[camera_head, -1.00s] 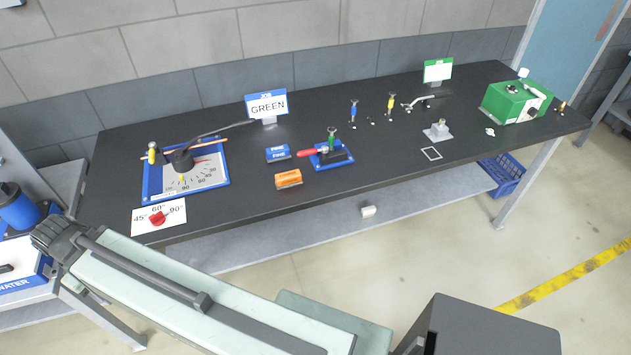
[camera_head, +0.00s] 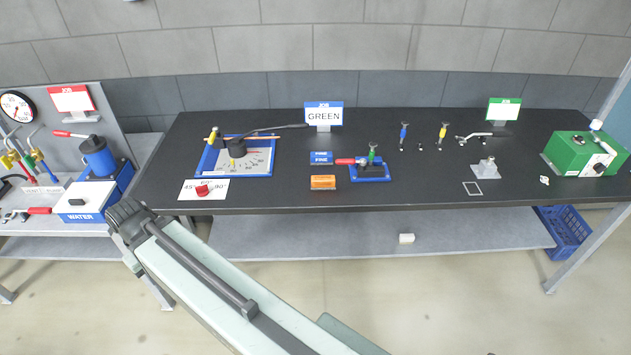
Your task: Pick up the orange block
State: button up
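The orange block (camera_head: 323,182) lies on the black bench top (camera_head: 420,195), close to its front edge and left of the middle. A blue block marked FINE (camera_head: 320,158) lies just behind it. My arm (camera_head: 215,285) reaches up from the bottom of the view toward the left, with its dark end near the bench's front left edge. The fingers of my gripper cannot be made out. The arm's end is to the left of the orange block and apart from it.
A blue fixture with a red handle (camera_head: 370,170) stands right of the orange block. A blue-framed dial board (camera_head: 237,160) and a 45-60-90 card (camera_head: 203,190) are to its left. A green machine (camera_head: 585,153) stands far right. A WATER unit (camera_head: 88,200) is at the left.

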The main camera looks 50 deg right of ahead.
aim_at(318, 183)
jog(key=i, duration=0.85)
jog(key=z, duration=0.05)
